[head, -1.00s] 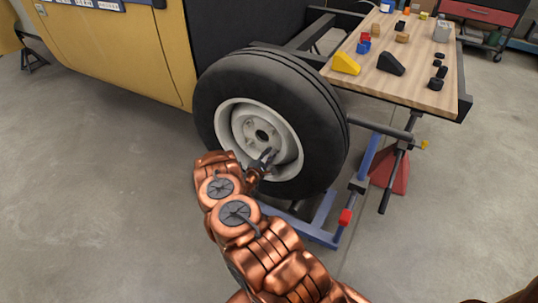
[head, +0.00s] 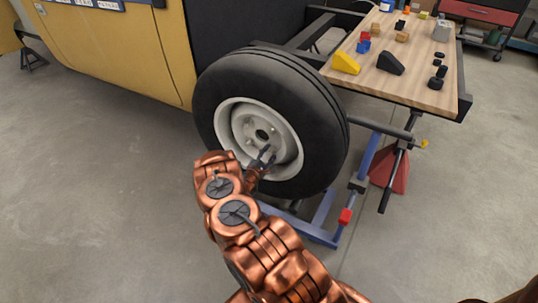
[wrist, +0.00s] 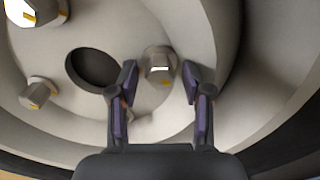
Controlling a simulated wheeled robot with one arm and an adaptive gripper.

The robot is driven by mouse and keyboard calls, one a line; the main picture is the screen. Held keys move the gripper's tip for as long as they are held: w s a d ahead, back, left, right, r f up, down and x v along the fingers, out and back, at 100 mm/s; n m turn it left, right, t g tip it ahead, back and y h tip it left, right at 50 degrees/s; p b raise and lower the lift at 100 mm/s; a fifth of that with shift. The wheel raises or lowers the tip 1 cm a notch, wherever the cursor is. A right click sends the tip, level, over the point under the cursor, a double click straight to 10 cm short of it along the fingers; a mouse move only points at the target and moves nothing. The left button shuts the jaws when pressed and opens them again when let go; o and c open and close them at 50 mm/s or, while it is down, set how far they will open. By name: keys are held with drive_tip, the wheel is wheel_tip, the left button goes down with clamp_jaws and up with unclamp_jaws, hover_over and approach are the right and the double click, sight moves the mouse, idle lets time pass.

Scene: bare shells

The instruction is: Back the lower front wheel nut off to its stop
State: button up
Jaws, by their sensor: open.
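In the wrist view, a silver hex nut with a yellow mark (wrist: 158,65) sits on the rim face. My gripper's open fingertips (wrist: 160,78) are on either side of this nut, with a gap visible on each side. The nut is small in the head view and partly hidden by the fingers. Two more yellow-marked nuts show in the wrist view, one at the left (wrist: 38,92) and one at the upper left (wrist: 47,10).
A dark round hole (wrist: 93,68) lies left of the nut, and the raised rim lip curves close on the right. A wooden bench (head: 425,65) with blocks stands behind the wheel. A blue stand (head: 320,220) and red jack (head: 398,170) are at the right. Floor at left is clear.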

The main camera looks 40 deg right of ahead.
drive_tip(key=v, duration=1.2)
idle(0.5)
